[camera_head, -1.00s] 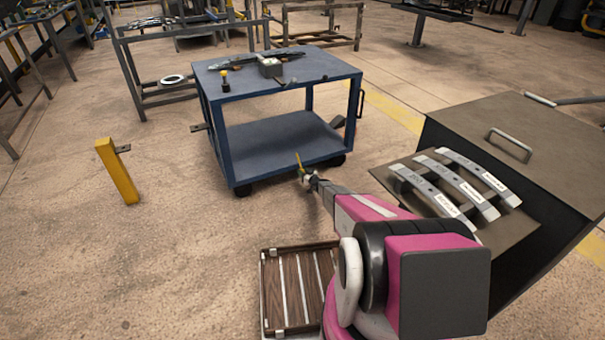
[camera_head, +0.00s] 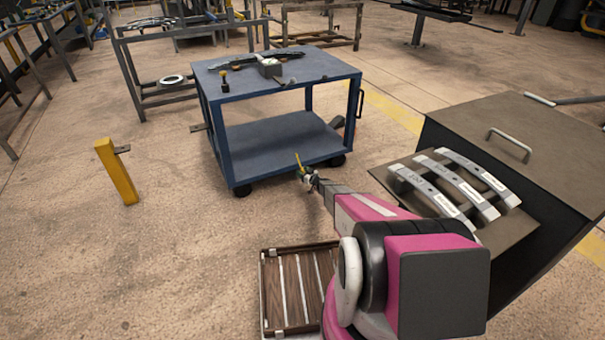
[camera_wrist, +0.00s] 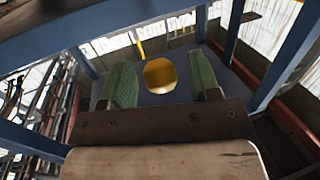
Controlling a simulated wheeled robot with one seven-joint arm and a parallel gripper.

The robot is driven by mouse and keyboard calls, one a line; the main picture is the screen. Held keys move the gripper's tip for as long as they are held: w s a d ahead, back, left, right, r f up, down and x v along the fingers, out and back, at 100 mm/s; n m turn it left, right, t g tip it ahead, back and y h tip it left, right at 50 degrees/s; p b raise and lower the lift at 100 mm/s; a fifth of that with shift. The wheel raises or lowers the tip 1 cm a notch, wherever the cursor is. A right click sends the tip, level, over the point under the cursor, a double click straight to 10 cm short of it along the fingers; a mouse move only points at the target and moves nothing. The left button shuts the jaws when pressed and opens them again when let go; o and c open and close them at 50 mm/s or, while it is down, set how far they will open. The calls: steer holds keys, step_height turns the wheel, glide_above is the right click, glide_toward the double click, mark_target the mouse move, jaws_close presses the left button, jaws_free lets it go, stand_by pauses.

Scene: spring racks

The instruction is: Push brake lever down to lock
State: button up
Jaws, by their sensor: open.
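My gripper (camera_wrist: 163,88) shows in the wrist view with its two green fingers apart. A round yellow knob (camera_wrist: 160,75) appears between them in the picture; I cannot tell whether it touches either finger. In the head view, the end of my arm (camera_head: 309,179) is low in front of the blue cart (camera_head: 278,92), by its lower shelf. A thin yellow stick (camera_head: 298,160) stands up there. I cannot tell which part is the brake lever, and its lower end is hidden.
A yellow post (camera_head: 117,171) stands at left. A slatted tray (camera_head: 271,262) is below, and a dark cabinet (camera_head: 535,125) with curved handles is at right.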

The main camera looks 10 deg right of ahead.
steer(key=v, duration=1)
steer(key=shift+s, duration=0.15)
steer(key=s+a+r+g, duration=0.5)
steer(key=s+a+r, duration=0.1)
steer(key=s+r, duration=0.5)
steer(key=s+a+r+g, duration=0.6)
steer(key=s+a+r, duration=0.1)
steer(key=s+r, duration=0.4)
steer(key=s+d+r+m+g+h, duration=0.1)
steer(key=s+d+r+m+h, duration=0.1)
steer(key=s+r, duration=0.3)
steer(key=s+d+r+m+g+h, duration=0.1)
steer(key=s+r+h, duration=0.3)
steer(key=s, duration=0.7)
steer(key=s+d+r+m+g+h, duration=0.1)
steer(key=s+d+r+m+h, duration=0.2)
steer(key=s+r, duration=0.4)
steer(key=shift+s+d+r+m+h, duration=0.2)
steer(key=shift+s+r+m+h, duration=0.15)
steer(key=shift+s, duration=0.7)
